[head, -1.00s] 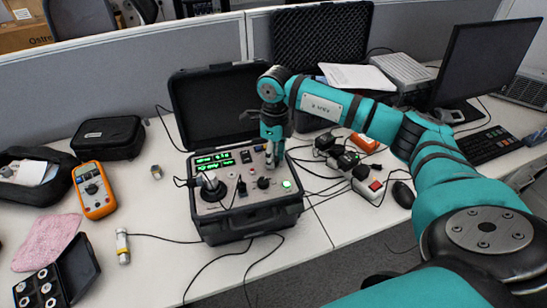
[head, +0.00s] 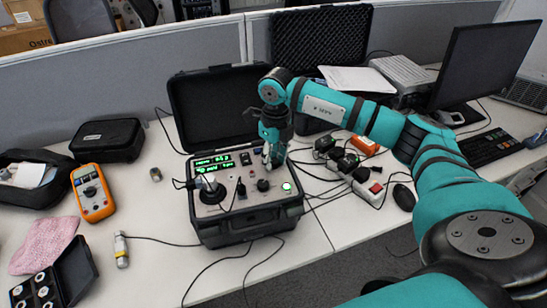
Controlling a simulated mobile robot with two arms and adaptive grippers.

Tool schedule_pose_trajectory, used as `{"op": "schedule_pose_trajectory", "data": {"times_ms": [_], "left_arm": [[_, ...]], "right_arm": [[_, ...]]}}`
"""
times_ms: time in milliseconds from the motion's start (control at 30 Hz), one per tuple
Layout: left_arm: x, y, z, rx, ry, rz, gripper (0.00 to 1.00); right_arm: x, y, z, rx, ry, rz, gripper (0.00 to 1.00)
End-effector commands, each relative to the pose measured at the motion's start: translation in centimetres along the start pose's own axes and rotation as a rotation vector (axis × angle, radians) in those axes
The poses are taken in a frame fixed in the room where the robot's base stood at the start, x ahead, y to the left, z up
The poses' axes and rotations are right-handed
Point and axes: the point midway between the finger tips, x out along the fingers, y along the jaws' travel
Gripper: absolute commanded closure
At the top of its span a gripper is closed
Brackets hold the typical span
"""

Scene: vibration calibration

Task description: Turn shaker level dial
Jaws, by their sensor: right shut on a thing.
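The shaker is an open black case (head: 235,237) in the middle of the table, with a grey control panel (head: 240,203) facing up. Its display (head: 222,161) shows green text too small to read surely. My right gripper (head: 272,164) points down at the panel's back right, beside the display. It is shut on a small knob there, seemingly the level dial, which its fingers mostly hide. A separate black knob (head: 263,185) stands in front of the fingers, and a lit green button (head: 286,186) is to its right. My left gripper is not in view.
A round shaker head (head: 210,188) with a cable stands on the panel's left. An orange multimeter (head: 93,192) lies at the left. Power adapters and cables (head: 350,168) crowd the right. The open lid (head: 220,105) rises behind my gripper.

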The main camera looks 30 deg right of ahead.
Motion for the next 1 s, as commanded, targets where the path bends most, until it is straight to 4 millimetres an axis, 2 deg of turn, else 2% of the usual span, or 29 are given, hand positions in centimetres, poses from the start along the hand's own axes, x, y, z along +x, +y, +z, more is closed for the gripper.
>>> {"op": "schedule_pose_trajectory", "data": {"times_ms": [100, 133, 300, 567, 667, 767, 1000], "left_arm": [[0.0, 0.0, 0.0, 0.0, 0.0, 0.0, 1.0], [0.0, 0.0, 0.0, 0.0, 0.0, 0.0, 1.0], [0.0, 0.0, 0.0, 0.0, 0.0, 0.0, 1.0], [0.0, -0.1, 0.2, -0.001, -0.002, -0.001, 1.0], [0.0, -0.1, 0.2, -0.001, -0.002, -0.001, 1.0], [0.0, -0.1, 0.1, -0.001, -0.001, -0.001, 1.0], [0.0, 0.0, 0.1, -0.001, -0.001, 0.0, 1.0]], "right_arm": [[-0.3, -0.2, 0.2, 0.002, -0.009, -0.003, 1.0], [-0.3, -0.2, 0.2, 0.002, -0.009, -0.003, 0.7], [-0.2, -0.1, 0.1, 0.001, -0.006, -0.002, 0.49], [-0.2, -0.1, 0.1, -0.001, -0.003, -0.001, 0.49], [-0.8, -0.1, 0.1, -0.001, -0.004, -0.002, 0.49], [-2.3, -0.1, 0.1, 0.0, -0.007, -0.002, 0.49], [-7.5, -0.1, 0.2, -0.001, -0.009, -0.003, 0.49]]}}
